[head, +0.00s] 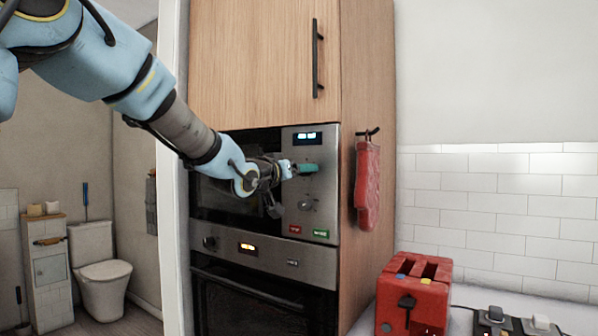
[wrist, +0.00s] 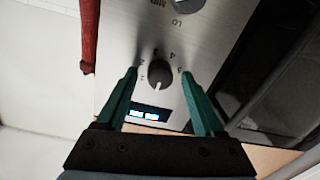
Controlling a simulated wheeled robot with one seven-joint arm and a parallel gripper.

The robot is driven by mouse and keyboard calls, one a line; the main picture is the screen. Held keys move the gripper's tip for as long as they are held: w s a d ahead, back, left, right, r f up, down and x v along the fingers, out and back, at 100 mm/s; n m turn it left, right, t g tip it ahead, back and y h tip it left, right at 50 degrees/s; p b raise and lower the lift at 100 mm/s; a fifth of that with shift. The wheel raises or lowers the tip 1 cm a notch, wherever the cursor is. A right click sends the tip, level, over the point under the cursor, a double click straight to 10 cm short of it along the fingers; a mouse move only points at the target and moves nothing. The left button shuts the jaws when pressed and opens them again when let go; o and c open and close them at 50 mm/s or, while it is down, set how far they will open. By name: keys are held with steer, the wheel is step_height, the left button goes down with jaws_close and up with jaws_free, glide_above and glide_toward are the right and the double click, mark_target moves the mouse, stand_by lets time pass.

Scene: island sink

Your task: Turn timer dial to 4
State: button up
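The timer dial (wrist: 158,76) is a dark round knob on the microwave's steel control panel (head: 294,222). Small digits ring it, and a light mark on it points toward the lit display (wrist: 150,115). The wrist view shows the panel upside down. My gripper (wrist: 158,74) is open, with one teal finger on each side of the dial and a visible gap to it. In the head view my gripper (head: 307,168) is at the panel below the display and hides the dial. I cannot tell how deep the fingertips reach.
A second knob (head: 308,205) sits lower on the panel, above red and green buttons (head: 321,233). A red oven mitt (head: 367,185) hangs on the cabinet side to the right. An oven (head: 262,300) is below. A red toaster (head: 412,298) stands on the counter.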

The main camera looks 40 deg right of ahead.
jaws_close()
stand_by(0.3)
steer(key=shift+f+m+b, duration=0.1)
steer(key=shift+m+b, duration=0.2)
steer(key=shift+b, duration=0.25)
steer(key=shift+w+n+g+b, duration=0.1)
steer(key=shift+n+g+b, duration=0.25)
steer(key=shift+n+b, duration=6.25)
steer(key=shift+n+g+b, duration=0.35)
steer(key=shift+n+b, duration=3.3)
steer(key=shift+n, duration=5.75)
